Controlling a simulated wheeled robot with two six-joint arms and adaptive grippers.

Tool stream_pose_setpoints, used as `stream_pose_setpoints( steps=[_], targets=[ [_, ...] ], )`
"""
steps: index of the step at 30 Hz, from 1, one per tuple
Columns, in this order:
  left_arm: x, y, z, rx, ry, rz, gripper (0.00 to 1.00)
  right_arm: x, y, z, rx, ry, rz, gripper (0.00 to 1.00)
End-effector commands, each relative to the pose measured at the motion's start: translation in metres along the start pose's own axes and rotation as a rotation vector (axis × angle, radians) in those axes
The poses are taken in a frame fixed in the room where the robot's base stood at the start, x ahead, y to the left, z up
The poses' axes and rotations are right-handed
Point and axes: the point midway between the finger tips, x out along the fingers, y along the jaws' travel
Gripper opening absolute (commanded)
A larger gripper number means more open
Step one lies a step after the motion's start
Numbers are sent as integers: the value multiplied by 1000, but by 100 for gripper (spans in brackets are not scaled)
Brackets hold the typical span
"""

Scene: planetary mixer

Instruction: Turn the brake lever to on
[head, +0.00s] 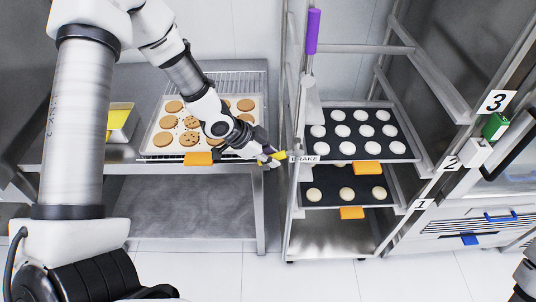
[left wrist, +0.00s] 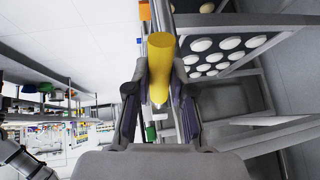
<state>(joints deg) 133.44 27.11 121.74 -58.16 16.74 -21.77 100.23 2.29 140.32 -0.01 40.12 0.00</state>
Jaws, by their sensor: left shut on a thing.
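The brake lever has a yellow handle (head: 275,157) beside the white "BRAKE" label (head: 305,159) on the left front post of the rack. My left gripper (head: 268,160) is shut on this handle. In the left wrist view the yellow handle (left wrist: 160,65) stands between the two fingers of my left gripper (left wrist: 160,100). The lever's pivot is mostly hidden by the handle and fingers. My right gripper is not in view; only a piece of my right arm shows at the lower right corner.
The metal rack (head: 290,215) holds dark trays of pale rounds, with orange clips (head: 367,168) at their fronts. A purple handle (head: 313,30) stands upright at its left. A cookie tray (head: 150,140) lies on the steel table (head: 130,72) behind my left arm. Open floor lies in front.

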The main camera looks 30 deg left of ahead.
Motion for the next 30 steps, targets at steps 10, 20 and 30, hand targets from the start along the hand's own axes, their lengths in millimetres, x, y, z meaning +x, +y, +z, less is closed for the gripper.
stream_pose_setpoints(
  steps=[10,20,30],
  targets=[
    [27,3,8,-58,318,-23,0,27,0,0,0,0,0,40],
    [42,5,6,-97,536,-34,0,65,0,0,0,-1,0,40],
    [43,5,2,-113,619,-38,0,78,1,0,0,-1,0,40]
  ],
)
